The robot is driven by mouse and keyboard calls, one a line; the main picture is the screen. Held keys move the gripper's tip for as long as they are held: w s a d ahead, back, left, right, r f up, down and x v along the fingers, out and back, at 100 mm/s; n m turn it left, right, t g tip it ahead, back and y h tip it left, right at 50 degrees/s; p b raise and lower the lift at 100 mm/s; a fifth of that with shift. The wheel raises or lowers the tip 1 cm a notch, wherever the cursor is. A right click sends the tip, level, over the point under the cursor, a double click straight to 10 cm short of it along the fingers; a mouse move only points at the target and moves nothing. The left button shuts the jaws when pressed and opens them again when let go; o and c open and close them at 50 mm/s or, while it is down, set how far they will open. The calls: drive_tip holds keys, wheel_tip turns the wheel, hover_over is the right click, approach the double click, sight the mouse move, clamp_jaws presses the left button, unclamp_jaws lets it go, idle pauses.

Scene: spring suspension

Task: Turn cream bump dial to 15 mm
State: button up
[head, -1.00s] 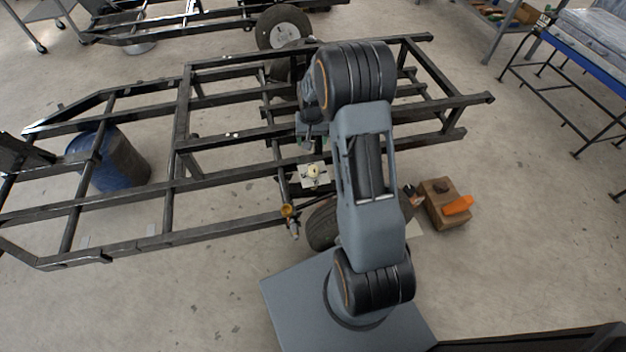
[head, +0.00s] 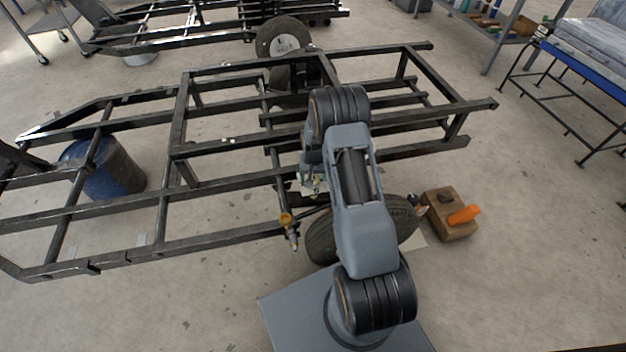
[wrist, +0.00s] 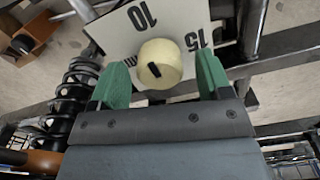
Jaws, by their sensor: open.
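The cream dial (wrist: 160,64) sits on a pale plate (wrist: 112,32) marked 10 and 15 in the wrist view. A black pointer mark on the dial faces the lower left of the picture, toward neither number. My gripper (wrist: 163,84) is open, with one green finger on the left and one on the right of the dial. The fingers look apart from the dial, though depth is hard to judge. In the head view my arm hides most of the dial and plate.
A black frame (head: 225,245) surrounds the work area. A coil spring (wrist: 75,95) stands left of the gripper in the wrist view. A tire (head: 322,238) is beside my arm. A wooden box (head: 447,222) with an orange item (head: 464,214) lies on the floor at right.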

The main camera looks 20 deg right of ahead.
drive_tip(key=shift+f, duration=0.65)
drive_tip(key=c, duration=0.9)
